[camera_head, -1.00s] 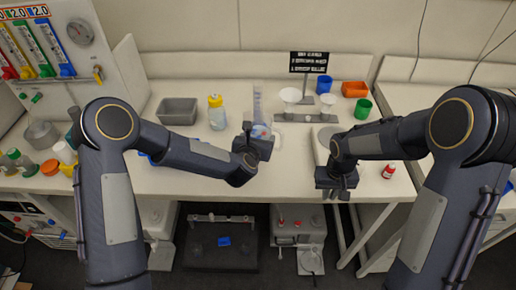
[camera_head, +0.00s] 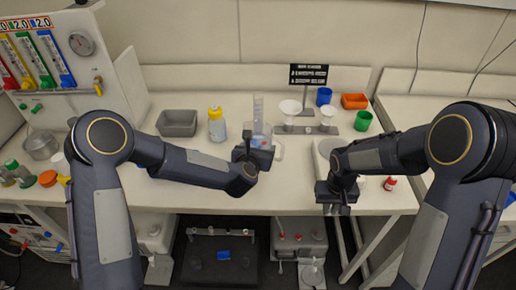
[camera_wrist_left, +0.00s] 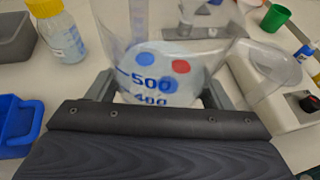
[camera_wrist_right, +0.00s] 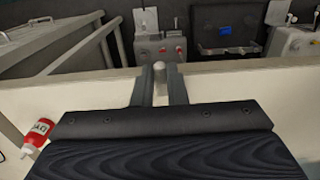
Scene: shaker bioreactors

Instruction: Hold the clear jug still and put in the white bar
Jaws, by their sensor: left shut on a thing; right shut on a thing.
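The clear jug (camera_head: 262,130) stands on the bench, left of the balance. In the left wrist view the jug (camera_wrist_left: 155,80) shows blue volume marks, with blue and red spots on or in it. My left gripper (camera_wrist_left: 158,92) is shut on the jug, one finger on each side; it also shows in the head view (camera_head: 254,153). My right gripper (camera_wrist_right: 160,85) is shut on a small white piece, the white bar (camera_wrist_right: 160,70), at its fingertips. In the head view my right gripper (camera_head: 338,197) is near the bench's front edge, right of and apart from the jug.
A yellow-capped bottle (camera_head: 216,125) and a grey tub (camera_head: 177,122) stand left of the jug.

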